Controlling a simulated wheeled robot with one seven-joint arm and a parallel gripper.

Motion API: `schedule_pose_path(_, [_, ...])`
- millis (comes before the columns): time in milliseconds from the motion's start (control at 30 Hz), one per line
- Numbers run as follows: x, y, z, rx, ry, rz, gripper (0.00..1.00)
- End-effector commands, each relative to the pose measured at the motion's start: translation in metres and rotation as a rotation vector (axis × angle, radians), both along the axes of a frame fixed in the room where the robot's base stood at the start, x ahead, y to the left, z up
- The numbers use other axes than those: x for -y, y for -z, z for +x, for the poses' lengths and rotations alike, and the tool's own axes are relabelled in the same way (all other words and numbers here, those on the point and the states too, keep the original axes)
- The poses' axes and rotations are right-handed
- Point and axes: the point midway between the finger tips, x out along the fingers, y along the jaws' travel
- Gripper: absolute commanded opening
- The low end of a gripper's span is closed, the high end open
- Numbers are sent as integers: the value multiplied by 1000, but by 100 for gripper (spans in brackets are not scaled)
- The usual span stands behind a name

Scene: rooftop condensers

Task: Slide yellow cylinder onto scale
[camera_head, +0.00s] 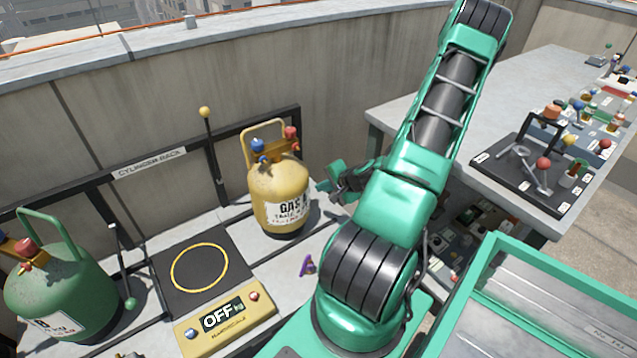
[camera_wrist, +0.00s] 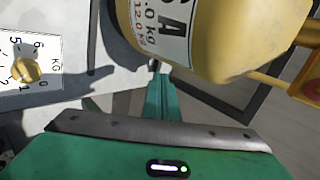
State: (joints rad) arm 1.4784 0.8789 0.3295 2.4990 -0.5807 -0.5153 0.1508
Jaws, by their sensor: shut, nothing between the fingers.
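The yellow gas cylinder (camera_head: 280,180) stands upright on the rack's grey floor, right of and behind the scale, with its label facing forward. It fills the upper right of the wrist view (camera_wrist: 230,45). The scale (camera_head: 175,276) is a flat black plate with a yellow ring, and nothing stands on it. Its yellow display panel (camera_head: 247,318) in front reads OFF. My gripper (camera_head: 326,186) is just right of the cylinder, shut and empty. In the wrist view my gripper (camera_wrist: 157,68) points at the cylinder's lower side; I cannot tell whether they touch.
A green cylinder (camera_head: 62,290) stands left of the scale. An upright lever with a yellow ball (camera_head: 205,112) rises behind the scale; a green-tipped rod (camera_head: 129,303) is at its left. A small purple object (camera_head: 307,265) lies in front of the cylinder. A cluttered workbench (camera_head: 420,115) is right.

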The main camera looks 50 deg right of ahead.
Motion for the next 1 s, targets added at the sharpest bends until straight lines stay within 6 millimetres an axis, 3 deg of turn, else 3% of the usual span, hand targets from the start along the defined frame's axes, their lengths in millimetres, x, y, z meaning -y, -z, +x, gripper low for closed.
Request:
schedule_pose_path(367, [20,11,1,54,114,30,0])
schedule_pose_path(1000, [34,52,46,54,116,30,0])
